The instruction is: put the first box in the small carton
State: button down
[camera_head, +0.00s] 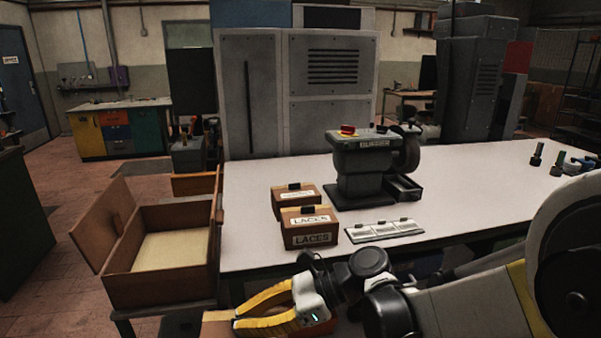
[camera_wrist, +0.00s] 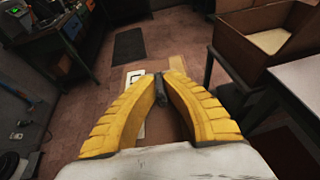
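My gripper (camera_head: 238,322), with yellow fingers, is low at the bottom of the head view, in front of the table. In the wrist view its fingertips (camera_wrist: 160,77) close on a narrow dark piece, like the black tab on the laces boxes. Brown surface (camera_wrist: 176,126) shows between the fingers, apparently the held box; most of it is hidden. Brown card also shows beside the fingers (camera_head: 214,318), and a tan edge with a white label (camera_wrist: 135,76) lies beyond the tips, apparently the small carton. How deep the box sits is unclear. Two brown LACES boxes (camera_head: 309,229) (camera_head: 296,196) stand on the table.
A large open carton (camera_head: 160,285) with a pale bottom stands left of the white table (camera_head: 480,200). It also shows in the wrist view (camera_wrist: 262,62). A grey press (camera_head: 362,165) and a pale three-part plate (camera_head: 383,230) are on the table. The table's right half is mostly clear.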

jog(key=w+d+m+t, duration=0.1)
jog(key=w, duration=0.1)
jog(key=w+d+f+m+t, duration=0.1)
jog(key=w+d, duration=0.1)
jog(key=shift+t, duration=0.4)
jog(key=w+d+m+t+h, duration=0.4)
jog(key=d+m, duration=0.3)
jog(key=d, duration=0.6)
jog(key=w+d+m+t+h, duration=0.5)
jog(key=w+d+m+t, duration=0.1)
jog(key=d, duration=0.7)
jog(key=shift+d+r+m+t, duration=0.2)
jog(key=shift+m+t, duration=0.2)
jog(key=shift+t, duration=0.4)
